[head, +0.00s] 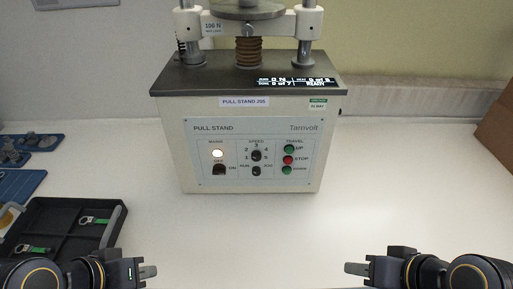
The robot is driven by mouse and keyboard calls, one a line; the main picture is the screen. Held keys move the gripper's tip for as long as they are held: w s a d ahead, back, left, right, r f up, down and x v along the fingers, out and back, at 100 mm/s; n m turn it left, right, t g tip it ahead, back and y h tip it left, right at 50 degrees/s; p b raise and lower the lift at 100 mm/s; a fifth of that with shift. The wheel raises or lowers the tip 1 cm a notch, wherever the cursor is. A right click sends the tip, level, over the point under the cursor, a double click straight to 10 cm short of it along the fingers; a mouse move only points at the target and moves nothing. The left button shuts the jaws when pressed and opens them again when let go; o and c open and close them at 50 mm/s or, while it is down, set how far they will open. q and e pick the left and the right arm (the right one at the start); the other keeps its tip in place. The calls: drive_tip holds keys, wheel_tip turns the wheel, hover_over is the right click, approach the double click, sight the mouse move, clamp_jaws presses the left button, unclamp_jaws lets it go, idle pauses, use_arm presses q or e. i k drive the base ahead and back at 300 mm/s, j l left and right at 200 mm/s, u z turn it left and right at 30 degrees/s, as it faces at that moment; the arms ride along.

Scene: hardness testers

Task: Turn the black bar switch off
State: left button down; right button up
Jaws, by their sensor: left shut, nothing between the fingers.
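The black bar switch (218,169) is on the lower left of the pull stand's front panel, between the OFF and ON labels. Its exact turn position is too small to read. The mains lamp (217,153) above it glows white. My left gripper (154,271) is at the bottom left, shut and empty, below and left of the switch and well apart from it. My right gripper (347,268) is at the bottom right, far from the panel. Its fingers look closed together with nothing in them.
The pull stand (188,150) stands on the white bench (250,235). Its panel also has a speed knob (256,155), a smaller run knob (256,171) and a red stop button (288,160). A dark tray (60,207) lies at left. The bench before the stand is clear.

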sight(219, 168)
drive_tip(key=k+j, duration=0.15)
drive_tip(key=j, duration=0.25)
drive_tip(key=k+j, duration=0.15)
drive_tip(key=j, duration=0.25)
drive_tip(key=k+j, duration=0.15)
drive_tip(key=j, duration=0.25)
drive_tip(key=k+j, duration=0.15)
drive_tip(key=j, duration=0.25)
drive_tip(key=z, duration=0.05)
